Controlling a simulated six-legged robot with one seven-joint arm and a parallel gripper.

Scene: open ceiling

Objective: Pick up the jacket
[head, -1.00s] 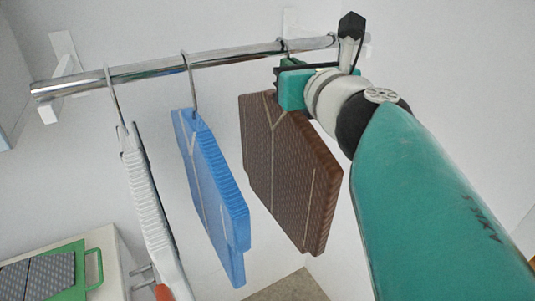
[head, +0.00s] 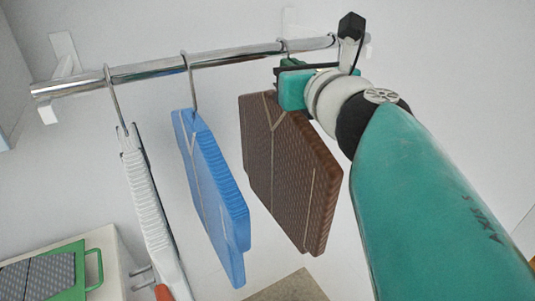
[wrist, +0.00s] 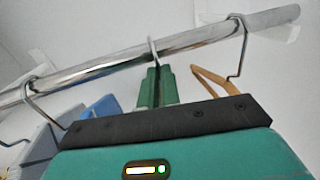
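A brown jacket (head: 285,170) hangs from the metal rail, to the right of a blue jacket (head: 212,190). A white garment (head: 148,210) hangs furthest left. My gripper (head: 290,85) is at the top of the brown jacket, just under the rail. In the wrist view its green fingers (wrist: 157,88) are close together around the thin metal hanger hook (wrist: 153,52), which runs up to the rail. The brown jacket is hidden behind my gripper there. The blue jacket shows at the left of the wrist view (wrist: 97,110).
The metal rail (head: 150,70) is held by white wall brackets. A green-handled object (head: 92,268) lies on a white surface at the lower left.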

